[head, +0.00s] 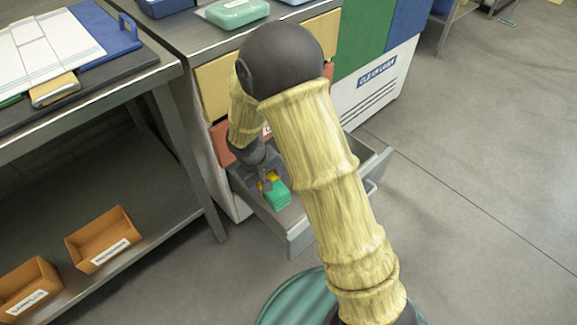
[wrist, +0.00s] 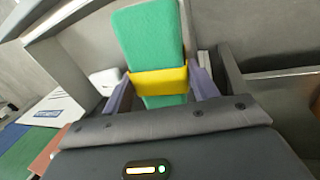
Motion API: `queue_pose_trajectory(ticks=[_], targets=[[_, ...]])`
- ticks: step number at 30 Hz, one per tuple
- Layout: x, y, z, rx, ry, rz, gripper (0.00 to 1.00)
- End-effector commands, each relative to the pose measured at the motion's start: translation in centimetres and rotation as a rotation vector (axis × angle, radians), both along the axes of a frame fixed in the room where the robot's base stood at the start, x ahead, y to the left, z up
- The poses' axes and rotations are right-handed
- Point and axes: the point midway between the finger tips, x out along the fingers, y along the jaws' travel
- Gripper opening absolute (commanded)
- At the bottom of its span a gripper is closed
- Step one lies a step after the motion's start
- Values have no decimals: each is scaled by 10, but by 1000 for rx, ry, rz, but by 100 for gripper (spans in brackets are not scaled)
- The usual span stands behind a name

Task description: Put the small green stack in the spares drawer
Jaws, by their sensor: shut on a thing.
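The small green stack (wrist: 150,45) has a yellow band around it. In the wrist view it sits between the fingers of my gripper (wrist: 160,88), which are shut on it at the band. In the head view the green stack (head: 277,195) shows at my gripper (head: 267,184), over the open grey drawer (head: 298,237) at the bottom of the cabinet. Whether the stack touches the drawer floor I cannot tell. My arm hides part of the drawer and any label on its front.
A metal workbench (head: 180,130) stands at left, with a blue-edged board on top and orange labelled bins (head: 103,240) on its lower shelf. Yellow and red drawer fronts (head: 214,90) are above the open drawer. A green and blue-panelled white unit (head: 375,85) stands at right.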

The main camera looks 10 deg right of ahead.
Motion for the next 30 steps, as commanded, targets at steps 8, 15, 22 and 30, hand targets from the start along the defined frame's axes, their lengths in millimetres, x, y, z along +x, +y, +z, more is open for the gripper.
queue_pose_trajectory(ticks=[8,15,22,30], targets=[[54,-113,15,-2,-4,-121,17],[72,-190,23,-4,-3,-184,17],[73,-201,24,-5,-3,-190,17],[73,-201,24,-6,-2,-190,17]])
